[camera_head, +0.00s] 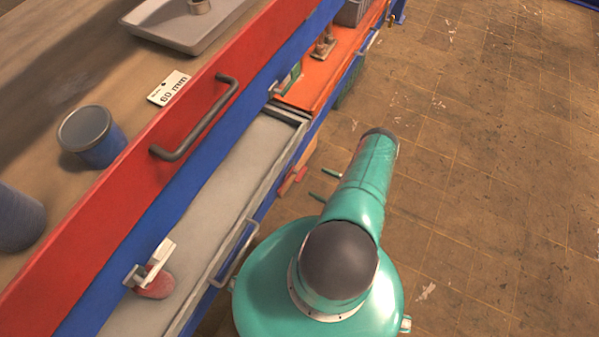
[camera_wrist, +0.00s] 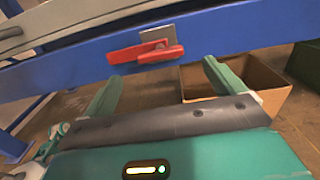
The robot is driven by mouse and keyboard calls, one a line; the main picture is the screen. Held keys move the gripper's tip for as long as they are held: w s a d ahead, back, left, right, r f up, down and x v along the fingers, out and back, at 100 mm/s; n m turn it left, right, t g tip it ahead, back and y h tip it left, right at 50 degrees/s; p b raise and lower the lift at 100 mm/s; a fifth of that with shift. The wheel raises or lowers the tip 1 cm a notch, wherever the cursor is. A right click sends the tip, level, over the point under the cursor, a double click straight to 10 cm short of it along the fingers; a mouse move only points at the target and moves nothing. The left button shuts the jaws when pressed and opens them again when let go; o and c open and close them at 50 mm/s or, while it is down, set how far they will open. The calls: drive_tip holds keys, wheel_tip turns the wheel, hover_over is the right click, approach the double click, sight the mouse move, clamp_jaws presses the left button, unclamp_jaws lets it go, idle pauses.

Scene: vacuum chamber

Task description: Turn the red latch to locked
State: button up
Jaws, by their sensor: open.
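The red latch (camera_wrist: 146,53) is a short red bar on the front of a blue rail (camera_wrist: 75,72), with a small grey plate (camera_wrist: 158,34) behind it. In the wrist view it lies nearly level, and its ends look slightly offset. It also shows in the head view (camera_head: 292,181) on the bench's side, left of my fingertips. My gripper (camera_wrist: 162,74) is open and empty, with its two green fingers spread toward the latch. In the head view my gripper (camera_head: 324,185) is apart from the latch. I cannot read any lock marking.
A drawer handle (camera_head: 233,254) sticks out on the bench's side near my base. A red panel with a dark handle (camera_head: 194,118) runs along the bench. A cardboard box (camera_wrist: 245,82) stands beyond the right finger. Open floor (camera_head: 490,170) lies to the right.

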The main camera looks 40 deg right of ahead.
sight(303, 175)
drive_tip(key=x, duration=0.9)
drive_tip(key=shift+w+a, duration=0.1)
drive_tip(key=c, duration=1.4)
